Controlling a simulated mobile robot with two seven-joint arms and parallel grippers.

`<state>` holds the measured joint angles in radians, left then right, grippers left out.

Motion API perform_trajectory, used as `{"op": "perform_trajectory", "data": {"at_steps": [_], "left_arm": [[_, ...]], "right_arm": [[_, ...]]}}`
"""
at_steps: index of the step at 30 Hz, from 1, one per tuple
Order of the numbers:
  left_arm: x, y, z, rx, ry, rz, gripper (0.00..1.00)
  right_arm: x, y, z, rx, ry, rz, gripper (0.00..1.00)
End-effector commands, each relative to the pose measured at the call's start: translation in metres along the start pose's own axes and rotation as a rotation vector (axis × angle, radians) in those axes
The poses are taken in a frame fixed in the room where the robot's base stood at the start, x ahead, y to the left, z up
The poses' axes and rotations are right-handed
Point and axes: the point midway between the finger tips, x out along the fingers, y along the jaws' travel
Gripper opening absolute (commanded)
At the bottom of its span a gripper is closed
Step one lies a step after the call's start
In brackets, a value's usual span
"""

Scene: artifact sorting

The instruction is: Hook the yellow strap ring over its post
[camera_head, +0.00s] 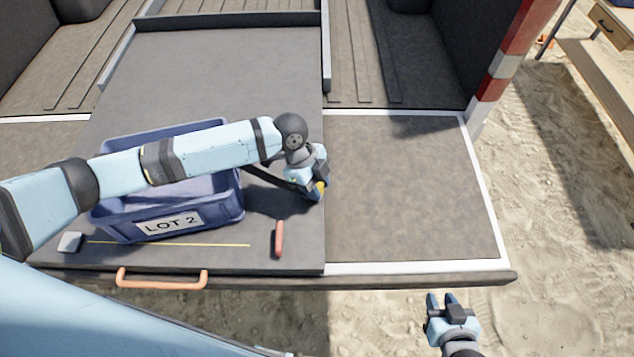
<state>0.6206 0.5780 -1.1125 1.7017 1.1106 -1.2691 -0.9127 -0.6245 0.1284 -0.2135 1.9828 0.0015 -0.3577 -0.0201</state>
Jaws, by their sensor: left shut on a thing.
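My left gripper (316,194) points down over the right edge of the sliding deck, to the right of the blue crate. It is shut on a small yellow piece (321,186), apparently the strap ring, mostly hidden by the fingers. A dark strap-like band (268,178) runs from behind my forearm to this gripper. A short red-orange post (279,239) shows on the deck, left of and nearer than the gripper, apart from it. I cannot tell whether it is the ring's post. My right gripper (442,302) is open and empty, in front of the bed's front edge.
The blue crate (172,226) marked LOT 2 stands on the deck (215,75), partly under my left arm. A thin yellow line (170,244), a grey block (70,242) and an orange handle (162,284) lie near the front. The bed floor (410,190) at right is clear.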

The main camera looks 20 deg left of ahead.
Motion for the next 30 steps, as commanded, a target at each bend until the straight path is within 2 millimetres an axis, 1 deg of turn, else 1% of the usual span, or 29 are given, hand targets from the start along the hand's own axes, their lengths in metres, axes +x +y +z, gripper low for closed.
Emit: {"op": "perform_trajectory", "data": {"at_steps": [7,8,9,11,12,20,23,26,29,30], "left_arm": [[0.001,0.000,0.000,0.000,0.000,0.000,0.07],[0.001,0.000,0.000,0.000,0.000,0.000,0.36],[0.001,0.000,0.000,0.000,0.000,0.000,0.45],[0.001,0.000,0.000,0.000,0.001,0.000,0.59],[0.001,0.000,0.000,0.000,0.000,0.000,0.61],[0.000,0.000,0.000,0.000,0.000,0.000,0.61],[-0.006,-0.001,0.001,0.000,0.001,-0.002,0.61],[-0.021,-0.001,0.002,0.000,-0.001,-0.004,0.61],[-0.042,-0.001,0.002,0.001,0.000,-0.004,0.61],[-0.052,-0.001,0.002,0.002,-0.001,-0.005,0.61]], "right_arm": [[0.000,0.000,0.000,0.000,0.000,0.000,0.32],[0.000,0.000,0.000,0.000,0.000,0.000,0.32],[0.000,0.000,0.000,0.000,0.000,0.000,0.32],[0.000,0.000,0.000,0.000,0.000,0.000,0.32],[0.000,0.000,0.000,0.000,0.000,0.000,0.32],[0.000,0.000,0.000,0.000,0.000,0.000,0.32],[0.001,0.000,0.002,0.000,0.000,0.000,0.32],[0.003,0.000,0.004,0.000,0.000,0.000,0.32],[0.005,-0.001,0.008,0.001,-0.001,-0.002,0.32],[0.006,-0.001,0.010,0.001,-0.001,-0.002,0.32]]}}
